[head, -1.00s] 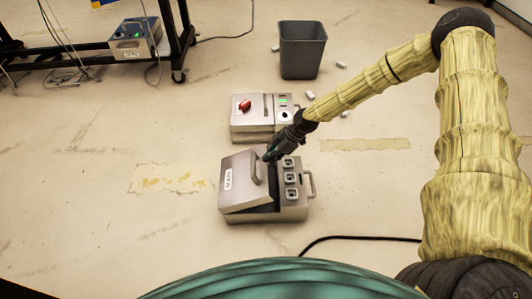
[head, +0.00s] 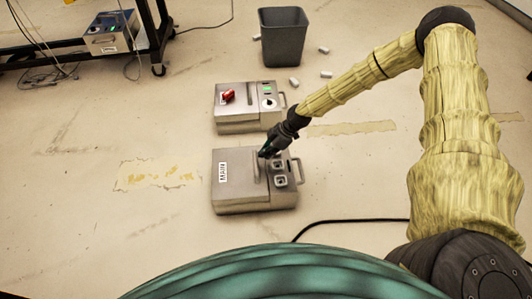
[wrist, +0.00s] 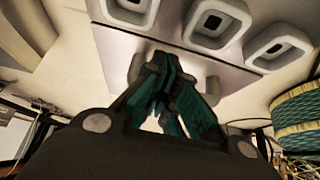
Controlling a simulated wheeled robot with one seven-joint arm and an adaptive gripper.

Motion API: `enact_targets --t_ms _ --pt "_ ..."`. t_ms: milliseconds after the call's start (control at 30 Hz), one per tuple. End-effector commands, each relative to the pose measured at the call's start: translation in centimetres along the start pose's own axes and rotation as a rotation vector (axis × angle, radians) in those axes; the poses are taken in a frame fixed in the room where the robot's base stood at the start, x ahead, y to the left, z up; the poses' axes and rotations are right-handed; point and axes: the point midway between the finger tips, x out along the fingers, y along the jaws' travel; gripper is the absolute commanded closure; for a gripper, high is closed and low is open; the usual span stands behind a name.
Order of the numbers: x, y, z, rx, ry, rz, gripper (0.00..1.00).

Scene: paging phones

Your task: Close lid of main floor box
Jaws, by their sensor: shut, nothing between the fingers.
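The main floor box (head: 255,205) is a grey metal case on the floor, labelled MAIN in the head view. Its lid (head: 232,192), with a raised bar handle, lies down flat on the box, or nearly so. Square sockets (head: 280,181) line the box's right part. My gripper (head: 265,153) is shut and empty, at the lid's far right edge by the handle. In the wrist view, my gripper (wrist: 165,95) points at the box top beside the sockets (wrist: 215,22). I cannot tell whether the fingertips touch the lid.
A second grey box (head: 240,124) with a red switch stands just behind. A dark bin (head: 284,40) and several small white pieces lie further back. A black wheeled rack (head: 130,50) stands back left. A black cable (head: 350,222) runs along the floor in front.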

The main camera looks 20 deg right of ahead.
Motion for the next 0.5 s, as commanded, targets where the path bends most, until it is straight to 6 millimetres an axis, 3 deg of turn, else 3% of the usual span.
enact_targets --t_ms 267,500 --pt "-1.0 0.0 -0.7 -0.002 0.000 0.000 1.00" --pt "-3.8 0.0 -2.8 -0.006 0.001 -0.003 1.00"
